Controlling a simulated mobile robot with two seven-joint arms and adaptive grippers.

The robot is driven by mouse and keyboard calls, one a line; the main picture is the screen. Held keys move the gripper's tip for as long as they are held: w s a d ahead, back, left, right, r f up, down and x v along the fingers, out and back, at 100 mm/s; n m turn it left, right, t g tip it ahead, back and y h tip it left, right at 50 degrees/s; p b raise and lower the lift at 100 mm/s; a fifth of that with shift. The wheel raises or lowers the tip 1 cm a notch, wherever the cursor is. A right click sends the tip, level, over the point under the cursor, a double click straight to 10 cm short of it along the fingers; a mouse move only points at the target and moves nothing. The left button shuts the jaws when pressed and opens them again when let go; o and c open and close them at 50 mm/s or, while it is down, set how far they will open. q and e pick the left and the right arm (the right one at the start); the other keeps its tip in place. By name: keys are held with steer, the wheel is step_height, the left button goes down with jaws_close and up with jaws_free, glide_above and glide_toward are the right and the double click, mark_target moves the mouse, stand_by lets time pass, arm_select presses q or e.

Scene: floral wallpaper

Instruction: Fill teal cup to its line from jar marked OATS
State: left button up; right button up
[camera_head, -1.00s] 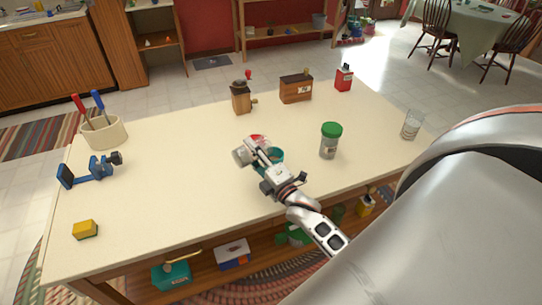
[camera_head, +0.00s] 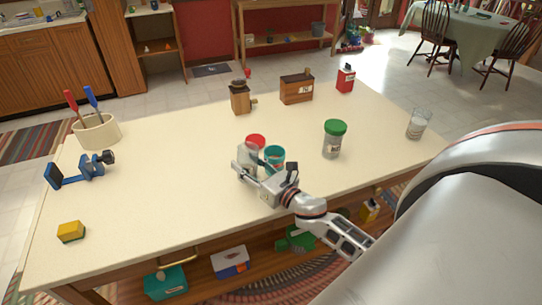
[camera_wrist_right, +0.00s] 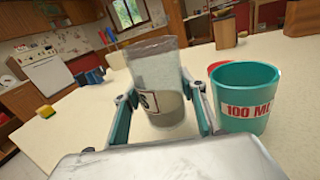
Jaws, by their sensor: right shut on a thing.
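The teal cup (camera_head: 275,155) stands upright on the table; in the right wrist view its side (camera_wrist_right: 245,97) bears a red "100 ML" mark. Its inside fill is hard to see. My right gripper (camera_head: 252,165) is shut on a clear, lidless jar (camera_head: 247,155), just left of the cup. In the right wrist view this jar (camera_wrist_right: 158,75) looks roughly upright, with pale contents at the bottom and a label partly hidden by a finger, its word unreadable. A red round thing (camera_head: 256,140) shows behind the cup and jar. My left gripper is not in view.
A green-lidded jar (camera_head: 333,140) stands right of the cup, and a glass (camera_head: 418,124) farther right. A wooden grinder (camera_head: 240,98), brown box (camera_head: 297,88) and red tin (camera_head: 345,78) stand behind.

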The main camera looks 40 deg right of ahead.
steer(key=shift+a+n, duration=0.2)
steer(key=shift+n, duration=0.5)
steer(key=shift+f, duration=0.1)
